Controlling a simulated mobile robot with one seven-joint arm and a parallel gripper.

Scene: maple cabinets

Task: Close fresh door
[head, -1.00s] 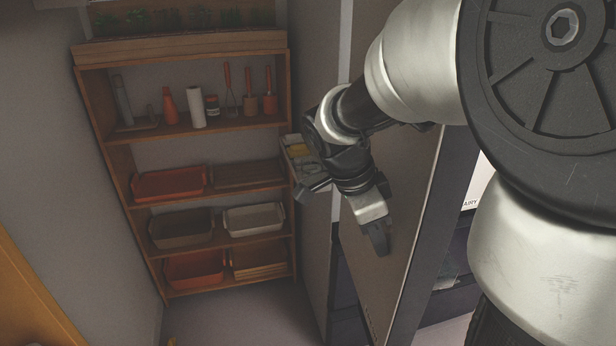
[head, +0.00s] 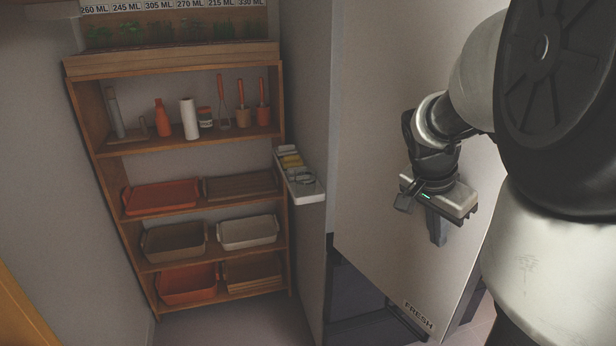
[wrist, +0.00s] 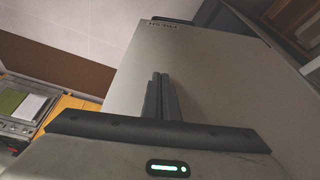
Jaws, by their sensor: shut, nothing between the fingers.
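The fresh door (head: 385,140) is a tall, flat beige-grey panel with a FRESH label (head: 418,314) near its bottom edge. It faces me at a slant on the right of the head view. Its right edge is partly hidden by my arm. My gripper (head: 438,240) is in front of the outer face of the door, fingers pointing down, shut and empty. In the wrist view the door (wrist: 225,85) fills the middle, and my closed fingers (wrist: 161,78) lie over its face. I cannot tell whether they touch it. How far the door stands open is unclear.
Dark drawer fronts (head: 355,290) show below the door. A wooden shelf unit (head: 180,142) with trays and bottles stands at the left. A small white ledge (head: 305,190) with items juts out between the shelf and the door. The floor (head: 235,322) before the shelf is clear.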

